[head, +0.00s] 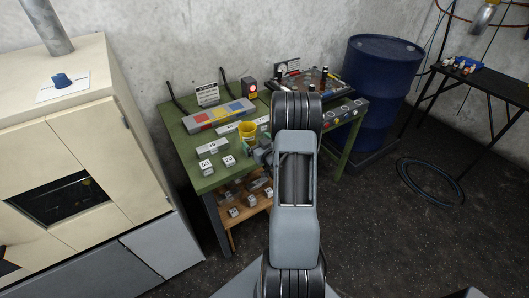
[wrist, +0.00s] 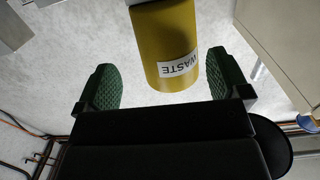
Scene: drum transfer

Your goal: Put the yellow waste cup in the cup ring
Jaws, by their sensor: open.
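The yellow waste cup (head: 247,132) is near the middle of the green bench in the head view. In the wrist view the cup (wrist: 170,45) shows a white WASTE label that reads upside down. My gripper (wrist: 164,84) is open, with one green ridged finger on each side of the cup and a visible gap on both sides. In the head view my gripper (head: 257,153) is close to the cup, partly hidden by my arm. I cannot make out the cup ring. The wrist view does not show what is under the cup.
The green bench (head: 187,152) holds a tray with coloured squares (head: 220,115), small numbered white blocks (head: 205,166) and a sign (head: 207,94). A dark board (head: 315,82) with small items is further right. A blue drum (head: 378,85) stands behind; a beige cabinet (head: 130,150) is left.

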